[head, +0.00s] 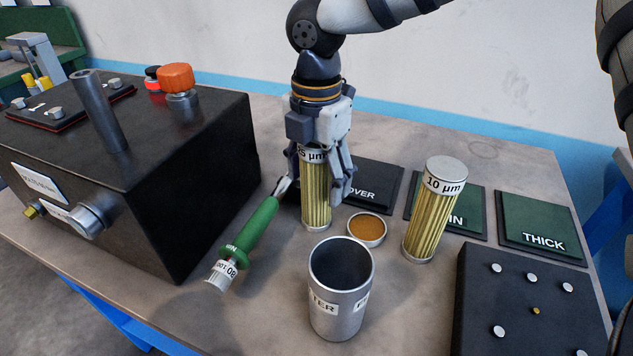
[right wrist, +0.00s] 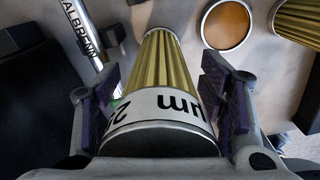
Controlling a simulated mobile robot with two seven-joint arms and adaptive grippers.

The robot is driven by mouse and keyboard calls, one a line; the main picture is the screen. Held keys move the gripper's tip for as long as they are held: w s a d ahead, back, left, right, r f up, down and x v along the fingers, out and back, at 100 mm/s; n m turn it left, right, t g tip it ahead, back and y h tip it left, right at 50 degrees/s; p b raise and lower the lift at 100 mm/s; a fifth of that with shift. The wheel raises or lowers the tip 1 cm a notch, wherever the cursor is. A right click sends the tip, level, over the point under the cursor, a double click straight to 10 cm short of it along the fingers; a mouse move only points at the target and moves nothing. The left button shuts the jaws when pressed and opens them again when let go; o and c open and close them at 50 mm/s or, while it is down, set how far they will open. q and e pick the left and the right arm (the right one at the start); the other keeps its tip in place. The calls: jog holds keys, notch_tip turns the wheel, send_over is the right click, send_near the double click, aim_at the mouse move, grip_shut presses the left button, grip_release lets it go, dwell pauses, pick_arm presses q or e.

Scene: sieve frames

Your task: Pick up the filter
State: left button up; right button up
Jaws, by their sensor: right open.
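Two gold pleated filters stand upright on the bench. The left filter (head: 316,200) has a white label ending in "5 µm", partly covered by my right gripper. My right gripper (head: 322,185) points down with its fingers on either side of that filter's top. In the right wrist view, the filter (right wrist: 165,75) lies between the two open finger pads (right wrist: 165,95), with a gap visible on each side. The other filter (head: 434,210), labelled "10 µm", stands to the right. My left gripper is not in view.
An open metal cup (head: 338,310) stands in front of the left filter. A small round dish (head: 367,229) with orange content lies between the filters. A green-handled tool (head: 250,230) lies left. A black box (head: 180,190), dark mats (head: 540,228) and a pegged black block (head: 530,300) surround them.

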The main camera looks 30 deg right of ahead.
aim_at(318, 156)
jog(key=c, duration=1.2)
jog(key=shift+r, duration=0.1)
jog(key=shift+w+r, duration=0.1)
jog(key=shift+r, duration=0.25)
jog(key=r, duration=0.3)
jog(key=shift+s+d+r, duration=0.1)
jog(key=shift+s, duration=0.1)
jog(key=s+d+r, duration=0.4)
jog(key=s+r, duration=0.5)
jog(key=s, duration=0.4)
jog(key=w+d+f+g, duration=0.2)
jog(key=w+f+g, duration=0.2)
jog(key=w, duration=0.6)
jog(key=shift+h, duration=0.4)
jog(key=shift+w+a+f, duration=0.1)
jog(key=shift+f, duration=1.45)
jog(key=shift+w+a+f, duration=0.1)
jog(key=shift+f, duration=1.45)
